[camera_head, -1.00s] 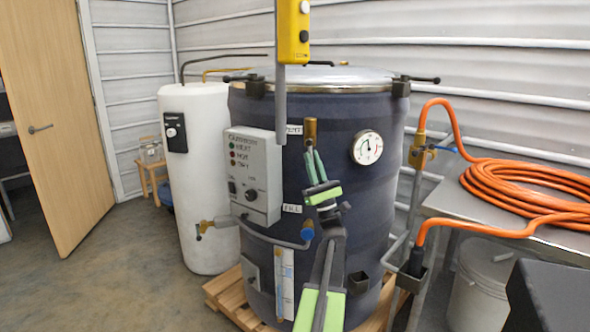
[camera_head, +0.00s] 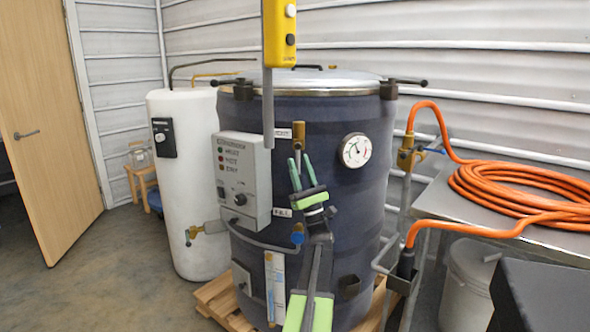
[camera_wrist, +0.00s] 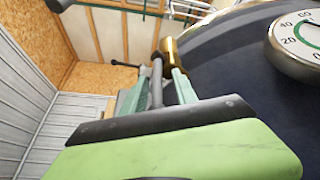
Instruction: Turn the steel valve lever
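A brass valve (camera_head: 298,132) sits on the dark drum under the "VENT" label. Its brass end (camera_wrist: 168,48) also shows in the wrist view, just beyond the fingertips. A dark grey steel lever (camera_wrist: 156,82) with a rounded end lies between the two green fingers in the wrist view. My gripper (camera_head: 299,160) is just below the brass valve in the head view, fingers pointing up. The fingers (camera_wrist: 160,72) are apart, with visible gaps beside the lever. The lever is hard to make out in the head view.
The dark drum (camera_head: 330,200) stands on a wooden pallet (camera_head: 216,298). A grey control box (camera_head: 243,180) is left of my gripper, and a yellow pendant (camera_head: 279,35) hangs above. A gauge (camera_head: 356,150) is to the right. An orange hose (camera_head: 520,185) lies on a steel table.

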